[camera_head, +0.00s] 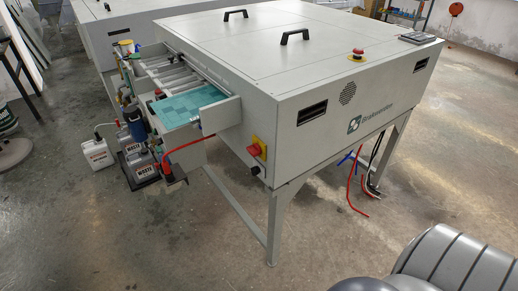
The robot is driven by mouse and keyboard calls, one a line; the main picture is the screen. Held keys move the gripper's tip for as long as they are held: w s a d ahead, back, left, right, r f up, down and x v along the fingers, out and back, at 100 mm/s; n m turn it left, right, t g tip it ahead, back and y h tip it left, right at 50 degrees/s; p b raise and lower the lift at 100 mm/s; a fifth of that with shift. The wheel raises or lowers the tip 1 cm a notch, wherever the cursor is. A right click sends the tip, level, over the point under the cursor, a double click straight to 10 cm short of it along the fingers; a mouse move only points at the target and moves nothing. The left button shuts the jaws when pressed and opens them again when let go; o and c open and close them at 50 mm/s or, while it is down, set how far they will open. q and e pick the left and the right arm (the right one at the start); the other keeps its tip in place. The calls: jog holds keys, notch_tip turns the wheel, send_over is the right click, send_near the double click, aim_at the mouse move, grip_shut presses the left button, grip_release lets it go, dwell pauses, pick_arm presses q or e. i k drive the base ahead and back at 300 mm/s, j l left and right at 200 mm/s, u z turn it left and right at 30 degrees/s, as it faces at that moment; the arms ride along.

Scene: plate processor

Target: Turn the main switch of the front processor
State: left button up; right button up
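The front processor (300,62) is a large pale grey box on legs, filling the middle of the head view. The main switch (253,149) is a red knob on a yellow plate, on the processor's left-facing side near the front corner. I cannot tell the knob's exact turn angle at this size. Nothing touches the switch. Neither of my grippers shows in the view. Only a grey rounded part of mine appears at the bottom right, well apart from the switch.
A red emergency button (357,54) sits on the processor's top. The feed tray (172,110) sticks out left of the switch, with a red hose below it. Loose cables hang near the right leg. The foreground floor (150,245) is clear.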

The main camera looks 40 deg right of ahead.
aim_at(255, 150)
jog(key=z, duration=1.15)
jog(key=i+j+z, duration=0.2)
jog(key=j+z, duration=0.25)
jog(key=i+j+z, duration=0.15)
jog(key=j+z, duration=0.25)
jog(key=i+j+z, duration=0.1)
jog(key=j+z, duration=0.8)
